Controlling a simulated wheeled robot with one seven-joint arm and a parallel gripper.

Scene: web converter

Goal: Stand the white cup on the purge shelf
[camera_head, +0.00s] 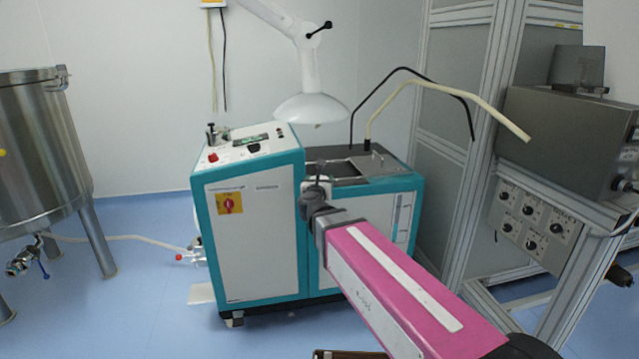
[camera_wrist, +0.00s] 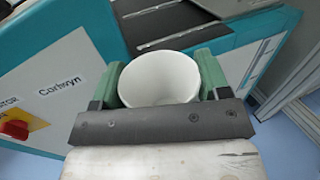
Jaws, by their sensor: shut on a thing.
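The white cup (camera_wrist: 158,78) is held between the green fingers of my gripper (camera_wrist: 158,72) in the wrist view. Its open mouth faces the camera and it looks empty. In the head view my gripper (camera_head: 317,188) is at the end of my pink arm, in front of the teal and white machine. The cup is mostly hidden there. A dark slotted surface (camera_wrist: 165,22) of the machine lies beyond the cup in the wrist view; I cannot tell for sure whether it is the purge shelf, or whether the cup touches it.
The machine's control cabinet (camera_head: 250,235) stands left of my gripper, with a red switch (camera_head: 230,204). A white extraction hood (camera_head: 311,108) hangs above the machine. A metal frame with a grey box (camera_head: 565,140) is at right, a steel tank (camera_head: 40,150) at left.

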